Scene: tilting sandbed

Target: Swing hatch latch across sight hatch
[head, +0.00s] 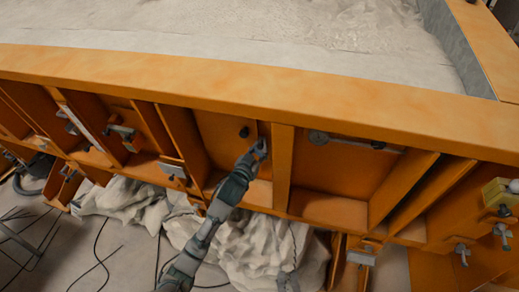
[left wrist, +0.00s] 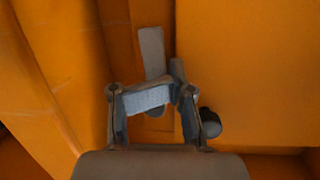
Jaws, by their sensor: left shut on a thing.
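My left gripper (head: 258,148) reaches up to the orange side wall of the sandbed, beside an upright rib. In the left wrist view, my left gripper (left wrist: 147,98) is shut on a flat grey bar, which looks like the hatch latch (left wrist: 152,50). The bar stands nearly upright, and its upper part sticks out above the fingers. A black round knob (left wrist: 209,122) sits just right of the fingers; in the head view the knob (head: 244,132) is on a recessed orange panel, apparently the sight hatch (head: 216,128). My right gripper is not in view.
A horizontal grey bar (head: 345,141) lies in the bay to the right. Orange ribs (head: 283,165) divide the wall on both sides. Crumpled pale cloth (head: 250,247) lies below, with black cables on the floor. Clamps (head: 121,132) sit further left.

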